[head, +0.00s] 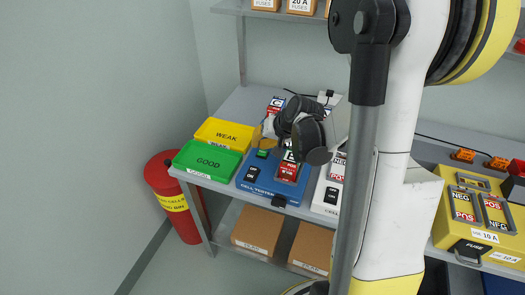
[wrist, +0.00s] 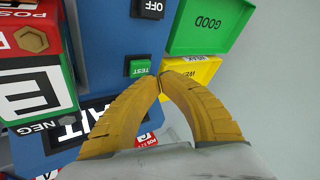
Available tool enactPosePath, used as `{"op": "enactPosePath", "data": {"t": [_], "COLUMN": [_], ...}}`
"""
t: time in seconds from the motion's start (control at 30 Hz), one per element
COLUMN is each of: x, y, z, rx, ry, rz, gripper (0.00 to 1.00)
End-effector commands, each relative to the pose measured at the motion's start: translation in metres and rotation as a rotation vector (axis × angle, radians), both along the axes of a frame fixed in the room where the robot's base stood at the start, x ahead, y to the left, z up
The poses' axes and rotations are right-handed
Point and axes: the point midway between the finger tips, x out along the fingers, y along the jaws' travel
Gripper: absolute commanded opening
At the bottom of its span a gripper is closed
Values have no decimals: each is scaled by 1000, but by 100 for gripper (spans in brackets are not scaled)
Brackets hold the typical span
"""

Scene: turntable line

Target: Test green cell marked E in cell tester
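The blue cell tester (head: 262,188) stands on the bench, and its blue face also shows in the wrist view (wrist: 106,45). A cell (wrist: 30,92) marked E, with green sides and a red POS end with a bolt, is at the left of the wrist view, beside the tester's face; how it is seated cannot be told. My gripper (wrist: 160,77) is shut and empty, its yellow fingertips together close to the green TEST button (wrist: 138,67). Contact is unclear. A partly hidden display (wrist: 72,125) shows letters ending in "IT". In the head view my gripper (head: 262,134) hides part of the tester.
A green GOOD tray (head: 207,160) and a yellow WEAK tray (head: 223,133) sit left of the tester. A red bin (head: 178,205) stands on the floor by the bench. A white device (head: 323,200) is right of the tester. A black OFF switch (wrist: 150,8) is near the button.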

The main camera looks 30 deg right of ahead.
Motion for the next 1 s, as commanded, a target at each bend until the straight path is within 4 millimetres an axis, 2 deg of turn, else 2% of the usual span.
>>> {"op": "enactPosePath", "data": {"t": [0.27,0.7,1.0], "x": [0,0,0], "y": [0,0,0], "z": [6,49,50], "rx": [0,0,0], "ry": [0,0,0], "rz": [0,0,0], "gripper": [0,0,0]}}
